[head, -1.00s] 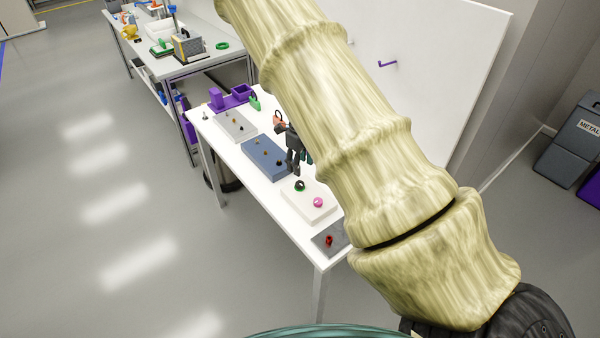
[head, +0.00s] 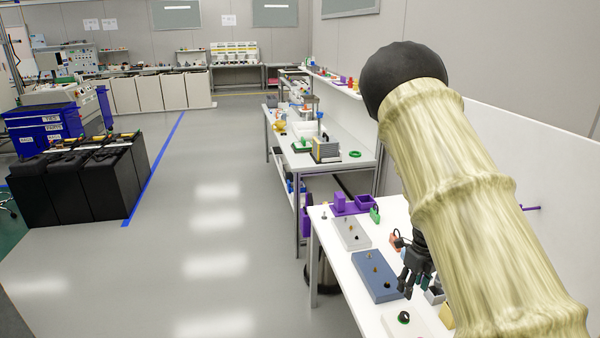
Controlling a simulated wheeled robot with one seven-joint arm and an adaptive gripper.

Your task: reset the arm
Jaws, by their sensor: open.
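My arm (head: 455,200), with a pale yellow wood-like cover and a black rounded joint, fills the right of the head view. My gripper (head: 413,289) is dark, points down over the white table (head: 338,272), and is open. It is small in the picture, and I see nothing held between its fingers. It appears just right of a blue board (head: 376,276) with small knobs. My arm hides part of the table's right side.
A grey board (head: 351,233) and purple holders (head: 347,205) lie farther back on the table. A pale board (head: 402,324) is nearer. A white panel (head: 550,170) stands behind my arm. Black bins (head: 75,185) are at left; the grey floor (head: 210,265) between is clear.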

